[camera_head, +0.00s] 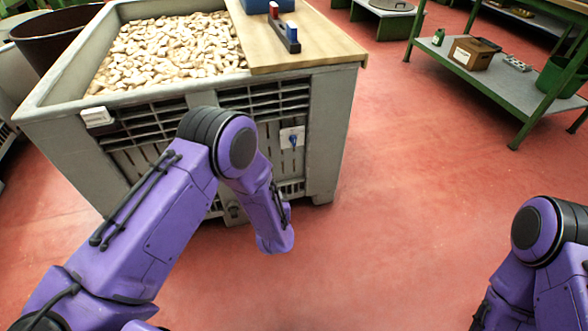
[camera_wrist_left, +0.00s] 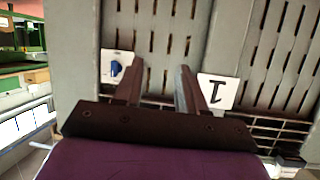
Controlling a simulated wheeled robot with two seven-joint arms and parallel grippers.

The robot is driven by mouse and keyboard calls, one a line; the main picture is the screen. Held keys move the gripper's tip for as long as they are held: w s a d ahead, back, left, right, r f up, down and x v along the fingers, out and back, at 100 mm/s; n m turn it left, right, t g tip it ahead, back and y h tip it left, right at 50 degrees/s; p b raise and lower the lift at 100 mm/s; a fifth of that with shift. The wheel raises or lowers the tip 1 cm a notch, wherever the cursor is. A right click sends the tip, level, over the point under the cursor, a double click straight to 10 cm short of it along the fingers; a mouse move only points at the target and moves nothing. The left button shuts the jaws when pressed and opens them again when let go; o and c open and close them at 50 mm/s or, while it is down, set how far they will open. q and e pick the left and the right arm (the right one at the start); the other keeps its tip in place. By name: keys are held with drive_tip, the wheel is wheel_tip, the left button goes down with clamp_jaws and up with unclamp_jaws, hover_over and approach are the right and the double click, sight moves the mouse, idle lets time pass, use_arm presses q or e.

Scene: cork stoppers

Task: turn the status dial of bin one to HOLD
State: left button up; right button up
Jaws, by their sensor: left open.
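Bin one is the large grey slatted bin (camera_head: 335,125), full of corks. Its status dial, a blue knob on a small white plate (camera_head: 292,138), is on the bin's front at the right. In the left wrist view, which is upside down, the dial (camera_wrist_left: 117,67) lies left of my left gripper (camera_wrist_left: 161,65). A white plate with a "1" (camera_wrist_left: 217,92) lies right of the gripper. The gripper is open and empty in front of the slats, with the dial outside its fingers. The dial's lettering is too small to read. My right gripper is out of view.
A wooden board (camera_head: 310,40) with a blue-and-red object (camera_head: 284,28) covers the bin's right top. A white tag (camera_head: 97,117) is on the bin's front left rim. A green-framed bench (camera_head: 500,75) stands at the right. The red floor between is clear.

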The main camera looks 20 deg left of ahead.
use_arm(q)
drive_tip(key=n+t+y+b, duration=0.1)
drive_tip(key=t+y+b, duration=0.1)
drive_tip(key=b, duration=0.5)
approach(295, 142)
drive_tip(key=s+a+f, duration=0.1)
drive_tip(key=s+f, duration=0.3)
drive_tip(key=f, duration=0.1)
drive_tip(key=w+d+r+n+y+b, duration=0.1)
drive_tip(key=w+d+r+y+b, duration=0.1)
drive_tip(key=w+r+b, duration=0.1)
drive_tip(key=shift+t, duration=0.4)
drive_tip(key=b+x, duration=0.2)
drive_tip(key=x, duration=0.3)
drive_tip(key=b+x, duration=0.2)
drive_tip(key=x, duration=0.3)
drive_tip(key=shift+w+d+r, duration=0.1)
drive_tip(key=shift+w+r, duration=0.05)
drive_tip(key=shift+r, duration=0.1)
drive_tip(key=shift+w+r, duration=0.1)
drive_tip(key=shift+w, duration=0.05)
drive_tip(key=c, duration=0.7)
drive_tip(key=shift+c, duration=0.2)
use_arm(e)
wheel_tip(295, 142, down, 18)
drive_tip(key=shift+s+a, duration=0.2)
